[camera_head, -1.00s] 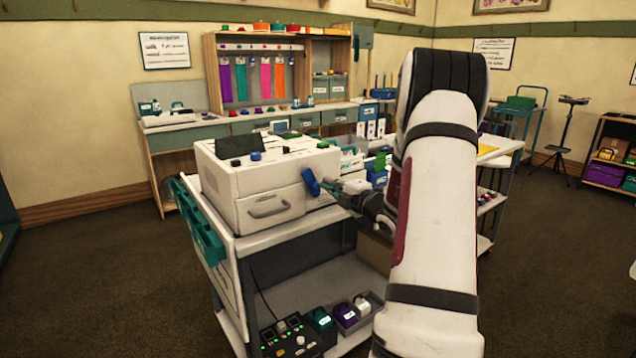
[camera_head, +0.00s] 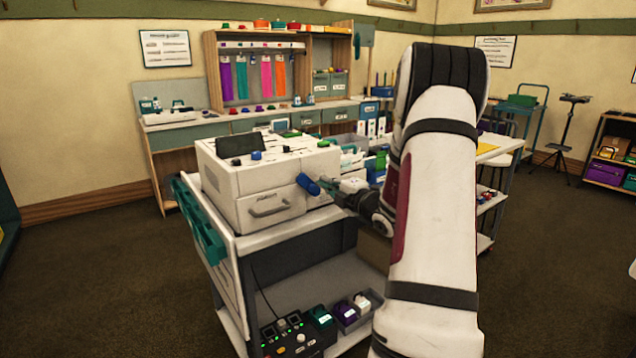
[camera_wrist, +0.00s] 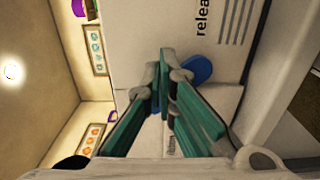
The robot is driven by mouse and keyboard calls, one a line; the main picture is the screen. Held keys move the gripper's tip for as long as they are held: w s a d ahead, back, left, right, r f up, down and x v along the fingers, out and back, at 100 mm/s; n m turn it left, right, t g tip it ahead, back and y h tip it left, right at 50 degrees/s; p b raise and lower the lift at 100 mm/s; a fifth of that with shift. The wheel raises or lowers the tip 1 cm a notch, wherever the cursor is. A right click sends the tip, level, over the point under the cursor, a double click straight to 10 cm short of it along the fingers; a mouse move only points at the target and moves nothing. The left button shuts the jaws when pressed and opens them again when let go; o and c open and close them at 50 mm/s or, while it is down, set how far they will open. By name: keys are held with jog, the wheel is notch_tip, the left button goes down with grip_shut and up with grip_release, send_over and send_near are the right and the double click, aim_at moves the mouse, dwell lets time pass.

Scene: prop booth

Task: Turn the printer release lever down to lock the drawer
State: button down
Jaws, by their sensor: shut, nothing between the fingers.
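The white printer (camera_head: 262,180) stands on the cart top, its drawer with a curved handle (camera_head: 270,207) flush in the front. The blue release lever (camera_head: 308,184) is on the printer's right side, lying at a slant with its upper end toward the left. My gripper (camera_head: 335,187) is just right of the lever, close to it; whether they touch I cannot tell. In the wrist view the teal fingers (camera_wrist: 162,85) are together and empty, with the blue lever (camera_wrist: 198,70) behind and beside their tips, partly hidden by them. Printed "release" lettering shows on the printer's side there.
The cart's top edge (camera_head: 290,228) runs under the printer. A teal rack (camera_head: 205,232) hangs on the cart's left side. A control box (camera_head: 292,337) and small bins sit on the lower shelf. Bins and boxes stand behind the printer to the right.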

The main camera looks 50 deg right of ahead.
aim_at(314, 185)
jog(key=shift+a, duration=0.1)
jog(key=shift+w+a, duration=0.15)
jog(key=shift+a, duration=0.4)
dwell(0.3)
jog(key=shift+w+a+f, duration=0.1)
jog(key=shift+a, duration=0.3)
jog(key=shift+a+f, duration=0.1)
jog(key=shift+w+a+f, duration=0.1)
jog(key=shift+a+f, duration=0.1)
jog(key=shift+a, duration=0.15)
dwell(0.4)
jog(key=p+v, duration=0.3)
jog(key=v, duration=0.4)
dwell(0.5)
jog(key=shift+a+r, duration=0.1)
dwell(0.4)
